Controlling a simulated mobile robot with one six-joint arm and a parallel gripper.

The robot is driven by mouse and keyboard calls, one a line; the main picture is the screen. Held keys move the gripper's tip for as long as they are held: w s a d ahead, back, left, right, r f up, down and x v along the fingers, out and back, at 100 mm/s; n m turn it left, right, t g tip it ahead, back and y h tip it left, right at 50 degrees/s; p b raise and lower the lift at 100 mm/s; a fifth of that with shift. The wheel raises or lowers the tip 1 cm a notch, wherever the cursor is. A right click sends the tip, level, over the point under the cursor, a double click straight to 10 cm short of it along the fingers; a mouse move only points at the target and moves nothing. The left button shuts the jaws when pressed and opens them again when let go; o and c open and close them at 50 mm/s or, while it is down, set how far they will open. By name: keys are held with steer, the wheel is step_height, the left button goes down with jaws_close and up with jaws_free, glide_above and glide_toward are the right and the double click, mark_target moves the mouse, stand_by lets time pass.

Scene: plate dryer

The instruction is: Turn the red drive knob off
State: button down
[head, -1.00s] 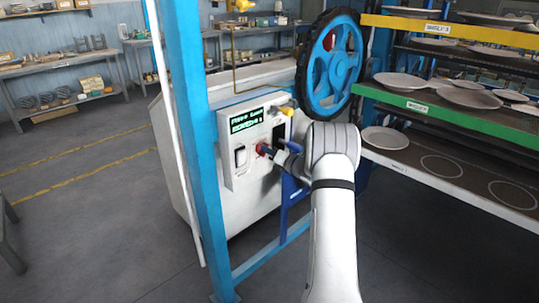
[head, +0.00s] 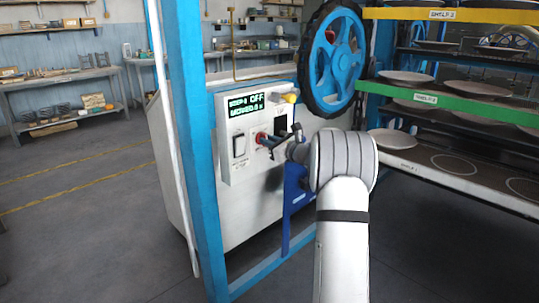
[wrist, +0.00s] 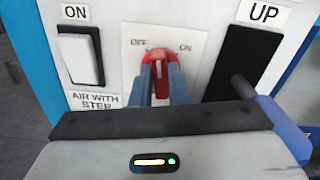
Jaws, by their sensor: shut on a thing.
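The red drive knob (wrist: 161,87) sits on a white plate between the labels OFF on the left and ON on the right in the wrist view. Its grip looks about upright there; where its pointer aims is hard to tell. My gripper (wrist: 161,75) is shut on the knob, with one grey-blue finger on each side of its grip. In the head view the knob (head: 261,138) shows as a small red spot, with my gripper (head: 268,141) reaching it from the right. The green display (head: 250,105) above seems to read OFF in its top line.
A white rocker switch (wrist: 82,54) marked ON is left of the knob. A black switch (wrist: 240,60) marked UP is close on the right. A blue handwheel (head: 336,52) and plate shelves (head: 455,102) stand right of the panel; a blue post (head: 188,150) stands left.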

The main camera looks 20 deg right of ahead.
steer(key=n+b, duration=0.3)
steer(key=b, duration=0.1)
steer(key=n+b, duration=0.3)
steer(key=b, duration=0.2)
steer(key=shift+a+f+n, duration=0.1)
steer(key=shift+f+n, duration=0.1)
steer(key=shift+n, duration=0.1)
steer(key=shift+r, duration=0.1)
steer(key=c, duration=1.4)
jaws_free()
steer(key=shift+s, duration=0.1)
steer(key=v, duration=0.7)
steer(key=shift+s, duration=0.35)
